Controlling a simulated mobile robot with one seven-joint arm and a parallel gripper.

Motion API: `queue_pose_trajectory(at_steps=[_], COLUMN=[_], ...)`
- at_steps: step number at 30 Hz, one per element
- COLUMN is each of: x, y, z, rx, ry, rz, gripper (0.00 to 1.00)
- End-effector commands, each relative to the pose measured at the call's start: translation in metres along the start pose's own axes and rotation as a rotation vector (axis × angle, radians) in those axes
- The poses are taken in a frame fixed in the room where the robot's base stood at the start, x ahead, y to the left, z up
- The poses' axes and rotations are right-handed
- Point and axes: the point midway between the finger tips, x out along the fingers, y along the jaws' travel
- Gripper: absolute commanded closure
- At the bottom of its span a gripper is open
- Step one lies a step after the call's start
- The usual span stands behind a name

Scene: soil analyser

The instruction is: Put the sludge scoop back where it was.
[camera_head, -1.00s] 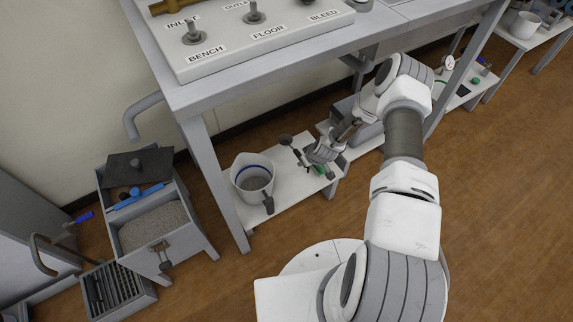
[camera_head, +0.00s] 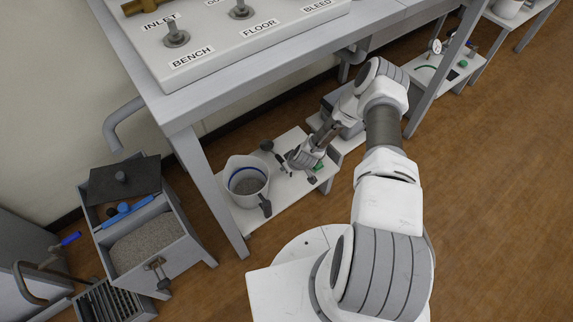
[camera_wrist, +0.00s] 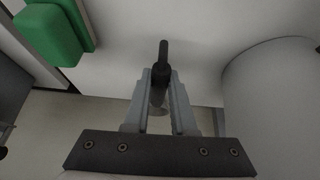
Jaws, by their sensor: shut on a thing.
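The sludge scoop seems to be the dark tool with a round end (camera_head: 267,146) above the low white shelf (camera_head: 288,191). My gripper (camera_head: 291,158) is beside it, reaching under the bench. In the wrist view my gripper (camera_wrist: 161,75) is shut on a dark, slim handle (camera_wrist: 163,52), which sticks out beyond the fingertips. The scoop's round end cannot be made out there. Whether the scoop touches the shelf is not clear.
A white jug (camera_head: 247,181) with a blue band stands just left of my gripper; a pale rounded body (camera_wrist: 270,90) is close on the right in the wrist view. A green block (camera_wrist: 48,34) is near too.

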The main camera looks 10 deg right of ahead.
Motion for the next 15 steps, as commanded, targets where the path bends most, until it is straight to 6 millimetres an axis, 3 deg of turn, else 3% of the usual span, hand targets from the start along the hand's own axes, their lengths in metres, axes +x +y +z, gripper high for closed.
queue_pose_trajectory(at_steps=[13,14,15], x=[0.007,0.007,0.0068], y=[-0.0026,-0.0025,-0.0025], z=[0.0062,0.0063,0.0062], rx=[-0.001,-0.001,-0.001], ry=[0.0,0.0,0.0], rz=[0.0,0.0,0.0], gripper=[1.0,0.73,0.65])
